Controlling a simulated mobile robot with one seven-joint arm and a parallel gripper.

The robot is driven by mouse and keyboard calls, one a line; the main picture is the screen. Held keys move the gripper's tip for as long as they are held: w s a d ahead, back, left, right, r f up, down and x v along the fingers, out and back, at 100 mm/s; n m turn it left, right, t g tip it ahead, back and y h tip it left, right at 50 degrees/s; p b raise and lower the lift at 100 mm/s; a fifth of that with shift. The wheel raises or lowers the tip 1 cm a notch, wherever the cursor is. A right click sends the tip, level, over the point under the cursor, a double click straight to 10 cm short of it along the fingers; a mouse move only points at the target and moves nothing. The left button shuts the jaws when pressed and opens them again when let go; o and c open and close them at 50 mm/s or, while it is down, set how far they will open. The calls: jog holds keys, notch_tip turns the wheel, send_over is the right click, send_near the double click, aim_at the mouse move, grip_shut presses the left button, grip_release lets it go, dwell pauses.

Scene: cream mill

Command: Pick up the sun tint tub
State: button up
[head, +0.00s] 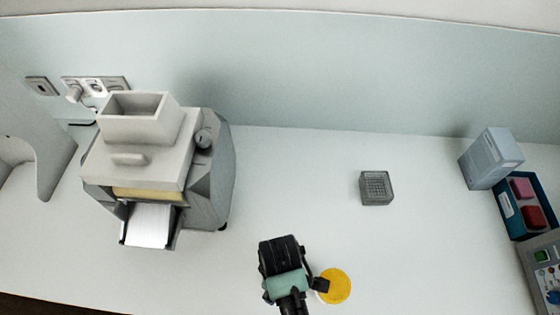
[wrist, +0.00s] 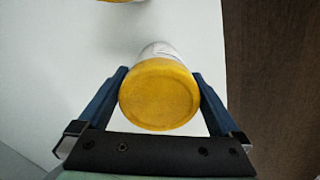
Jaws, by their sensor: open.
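In the wrist view a tub with a round yellow lid (wrist: 160,95) and a pale body stands between the two blue fingers of my gripper (wrist: 160,74). The gripper is open, with a finger on each side of the tub; whether either finger touches it I cannot tell. Part of another yellow round thing (wrist: 124,1) is cut off at the top edge of the wrist view. In the head view one yellow lid (head: 337,286) shows just right of my gripper (head: 318,284), partly covered by it. I cannot tell which of the two this is.
A grey mill (head: 150,170) with a hopper stands left. A small grey grated block (head: 377,188) sits at centre right. A pale blue-grey box (head: 491,158), a blue tray (head: 508,207) with pink and red blocks and a grey panel (head: 545,272) stand right. The counter between is clear.

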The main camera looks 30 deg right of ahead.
jog(key=c, duration=1.3)
